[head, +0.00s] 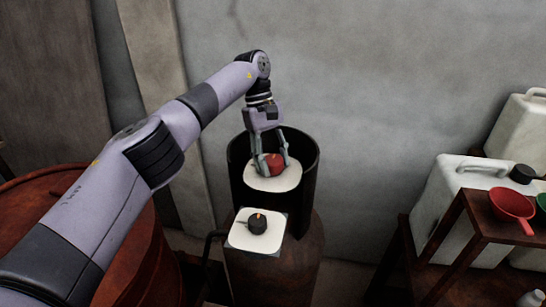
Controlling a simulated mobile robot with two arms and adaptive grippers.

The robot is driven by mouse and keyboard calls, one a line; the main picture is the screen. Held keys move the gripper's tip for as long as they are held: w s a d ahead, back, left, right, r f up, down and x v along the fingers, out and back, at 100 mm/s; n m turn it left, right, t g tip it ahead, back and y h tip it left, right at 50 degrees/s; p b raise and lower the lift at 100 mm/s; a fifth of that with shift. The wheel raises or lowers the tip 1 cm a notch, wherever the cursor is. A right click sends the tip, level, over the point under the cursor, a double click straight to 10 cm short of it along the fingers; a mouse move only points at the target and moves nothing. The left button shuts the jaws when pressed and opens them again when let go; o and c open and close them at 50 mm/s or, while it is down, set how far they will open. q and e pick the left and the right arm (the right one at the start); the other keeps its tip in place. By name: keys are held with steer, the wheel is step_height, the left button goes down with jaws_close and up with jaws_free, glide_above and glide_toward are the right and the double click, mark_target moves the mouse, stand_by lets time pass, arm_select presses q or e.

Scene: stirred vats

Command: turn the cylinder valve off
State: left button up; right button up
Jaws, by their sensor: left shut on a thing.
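The cylinder (294,268) is a rusty brown tank standing against the grey wall. A dark open collar rises at its top and surrounds a white round plate (264,184). A red valve knob (276,164) sits on that plate. My left gripper (274,163) reaches down into the collar and is shut on the red knob, one finger on each side. My right gripper does not show.
A rusty red drum (30,190) stands at the left, under my left arm. At the right, a wooden stand (478,222) holds a red scoop (512,204) and a green one. White jugs (452,178) stand behind it. The wall is close behind the cylinder.

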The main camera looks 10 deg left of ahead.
mark_target(273, 159)
arm_select(q)
steer(key=shift+r, duration=0.1)
stand_by(0.4)
steer(key=o, duration=1.1)
steer(key=shift+o, duration=0.2)
step_height(273, 159, up, 10)
steer(key=shift+w+f, duration=0.1)
